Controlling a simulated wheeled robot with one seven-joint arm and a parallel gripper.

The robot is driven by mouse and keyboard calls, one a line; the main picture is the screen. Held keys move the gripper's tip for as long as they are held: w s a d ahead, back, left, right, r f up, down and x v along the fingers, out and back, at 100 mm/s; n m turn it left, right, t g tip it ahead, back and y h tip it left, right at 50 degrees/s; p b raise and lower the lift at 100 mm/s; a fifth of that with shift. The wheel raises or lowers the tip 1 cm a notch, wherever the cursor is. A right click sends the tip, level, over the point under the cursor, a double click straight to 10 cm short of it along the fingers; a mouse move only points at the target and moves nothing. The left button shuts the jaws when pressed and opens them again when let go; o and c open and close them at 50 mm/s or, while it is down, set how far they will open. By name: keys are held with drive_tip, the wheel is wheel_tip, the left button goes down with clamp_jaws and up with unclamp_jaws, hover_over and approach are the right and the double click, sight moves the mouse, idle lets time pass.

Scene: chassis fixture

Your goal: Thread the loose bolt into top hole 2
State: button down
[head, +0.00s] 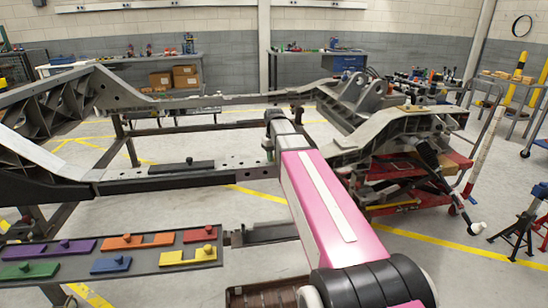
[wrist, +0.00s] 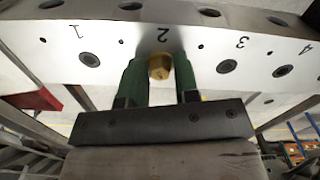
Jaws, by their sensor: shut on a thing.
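My gripper (wrist: 160,70) is shut on a brass-coloured bolt (wrist: 160,67), held between its two green fingertips. The bolt's hex head shows; its shank is hidden, so I cannot tell whether it is in a hole. It is at the pale face of the chassis rail (wrist: 195,58), just by the printed number 2. Dark round holes show on either side of it, by numbers 1 and 3. In the head view my gripper (head: 268,148) is at the near chassis rail (head: 150,185), at the end of the pink arm, mostly hidden.
A dark tray (head: 150,262) with several coloured blocks stands at the lower left. A black bar (head: 188,167) lies on the rail left of my gripper. A red cart (head: 395,170) stands under the right end of the chassis. Workbenches line the back wall. Floor shows between the rails.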

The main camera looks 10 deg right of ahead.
drive_tip(key=shift+m, duration=0.5)
drive_tip(key=c, duration=0.8)
unclamp_jaws()
drive_tip(key=shift+r, duration=4.5)
